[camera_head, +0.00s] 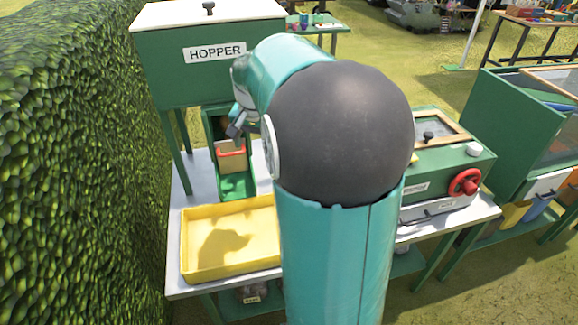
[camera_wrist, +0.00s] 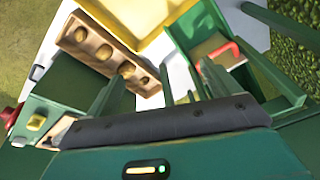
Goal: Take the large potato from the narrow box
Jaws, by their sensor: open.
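A narrow wooden box (camera_wrist: 68,40) lies at the upper left of the wrist view, beside the yellow tray. Several round tan-brown shapes, apparently potatoes (camera_wrist: 103,52), sit along it in a row. I cannot tell for sure which is the largest. In the head view my arm hides this box. My gripper (camera_head: 238,123) is open and appears empty, in front of the green chute below the hopper. In the wrist view its dark body crosses the lower part, and the box lies beyond it to the left, apart from it.
The green hopper (camera_head: 165,70) and its chute (camera_head: 237,187) stand behind the yellow tray (camera_head: 232,270), which looks empty. A green machine with a red handwheel (camera_head: 465,182) stands on the right of the table. A tall hedge (camera_head: 80,160) closes the left side.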

